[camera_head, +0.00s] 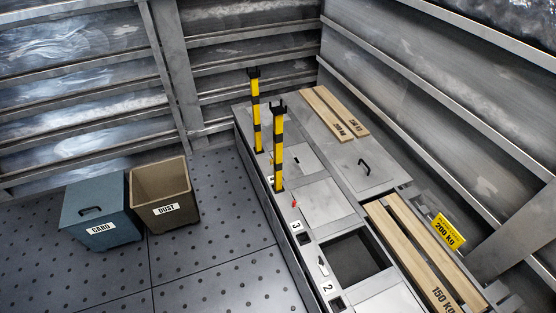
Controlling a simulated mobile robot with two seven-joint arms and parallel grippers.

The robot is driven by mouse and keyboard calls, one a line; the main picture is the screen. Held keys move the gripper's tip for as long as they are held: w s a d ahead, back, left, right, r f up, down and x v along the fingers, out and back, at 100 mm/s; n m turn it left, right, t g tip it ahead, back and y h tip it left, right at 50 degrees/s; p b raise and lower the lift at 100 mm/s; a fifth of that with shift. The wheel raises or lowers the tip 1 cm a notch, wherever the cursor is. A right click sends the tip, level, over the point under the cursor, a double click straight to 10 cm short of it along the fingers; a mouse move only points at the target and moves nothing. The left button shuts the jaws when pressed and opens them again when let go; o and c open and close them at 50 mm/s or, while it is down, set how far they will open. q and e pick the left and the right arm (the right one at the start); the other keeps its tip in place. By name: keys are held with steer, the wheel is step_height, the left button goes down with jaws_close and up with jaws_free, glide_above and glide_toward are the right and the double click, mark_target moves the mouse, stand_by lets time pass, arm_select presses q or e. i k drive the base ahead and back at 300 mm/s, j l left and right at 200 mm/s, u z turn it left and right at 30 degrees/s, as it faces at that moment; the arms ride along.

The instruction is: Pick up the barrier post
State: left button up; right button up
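Two yellow and black barrier posts stand upright near the left edge of a long grey metal bench. The nearer barrier post (279,155) has a dark forked top and stands close to a small red part. The farther barrier post (256,108) stands behind it and slightly left, also with a dark top. Both look apart from each other. Neither of my grippers is in view.
The grey bench (322,205) has a square opening (352,260), wooden planks (412,250) and a yellow 200 kg sign (449,231). A blue lidded bin (98,210) and an open brown DUST bin (163,222) stand left. The studded floor (215,235) between is clear.

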mark_target(278, 112)
steer(key=z, duration=0.8)
steer(key=i+j+z, duration=0.1)
steer(key=j+z, duration=0.7)
steer(key=z, duration=0.15)
steer(key=j+z, duration=0.35)
steer(key=j, duration=0.95)
steer(key=k+j, duration=0.1)
steer(key=j, duration=0.3)
steer(key=i+j, duration=0.1)
steer(key=k+l, duration=0.1)
